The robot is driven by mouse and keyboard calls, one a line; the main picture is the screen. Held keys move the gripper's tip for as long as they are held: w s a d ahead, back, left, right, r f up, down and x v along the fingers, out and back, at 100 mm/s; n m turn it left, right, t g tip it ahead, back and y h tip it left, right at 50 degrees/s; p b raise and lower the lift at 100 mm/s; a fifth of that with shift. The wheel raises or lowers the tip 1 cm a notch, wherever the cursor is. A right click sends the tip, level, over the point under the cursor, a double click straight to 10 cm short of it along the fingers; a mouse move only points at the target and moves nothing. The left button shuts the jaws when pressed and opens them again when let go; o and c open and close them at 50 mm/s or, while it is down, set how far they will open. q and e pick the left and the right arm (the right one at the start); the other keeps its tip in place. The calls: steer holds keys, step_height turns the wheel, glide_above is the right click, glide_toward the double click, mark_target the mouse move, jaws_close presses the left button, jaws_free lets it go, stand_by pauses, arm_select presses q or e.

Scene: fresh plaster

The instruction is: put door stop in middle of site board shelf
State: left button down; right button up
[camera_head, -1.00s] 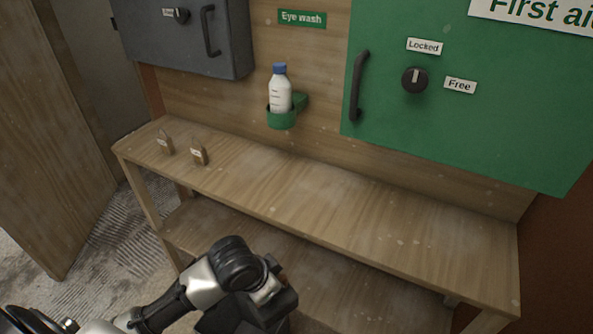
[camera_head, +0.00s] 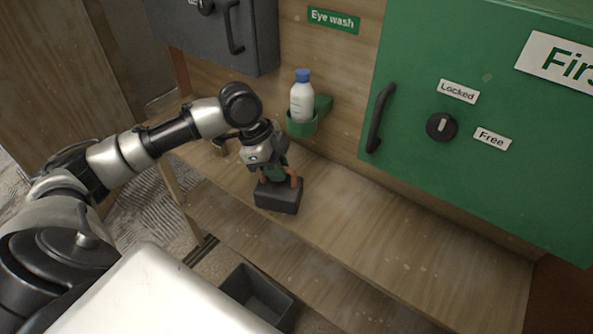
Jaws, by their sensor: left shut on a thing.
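My left gripper (camera_head: 279,183) reaches in from the left, pointing down, with its fingers shut on a dark block (camera_head: 278,199), which I take to be the door stop. The block is level, over the front left part of the wooden shelf top (camera_head: 370,228). I cannot tell whether it touches the wood. A small brown piece (camera_head: 217,147) on the shelf's left end is partly hidden by my arm. My right gripper is not in view.
A white bottle with a blue cap (camera_head: 302,100) sits in a green holder (camera_head: 300,128) on the back board. A green first aid cabinet (camera_head: 480,80) and a grey cabinet (camera_head: 250,40) hang above. An open dark bin (camera_head: 280,316) is below. The shelf's middle and right are clear.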

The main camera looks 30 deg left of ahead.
arm_select(q)
steer(key=w+f+p, duration=0.2)
steer(key=w+f, duration=0.5)
steer(key=f, duration=0.1)
steer(key=shift+w+f, duration=0.2)
steer(key=shift+w, duration=0.05)
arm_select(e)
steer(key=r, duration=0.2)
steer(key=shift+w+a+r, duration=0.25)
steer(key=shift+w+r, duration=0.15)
arm_select(q)
steer(key=shift+f, duration=0.1)
steer(key=c, duration=1.1)
jaws_free()
steer(key=b+v, duration=0.2)
steer(key=v, duration=1)
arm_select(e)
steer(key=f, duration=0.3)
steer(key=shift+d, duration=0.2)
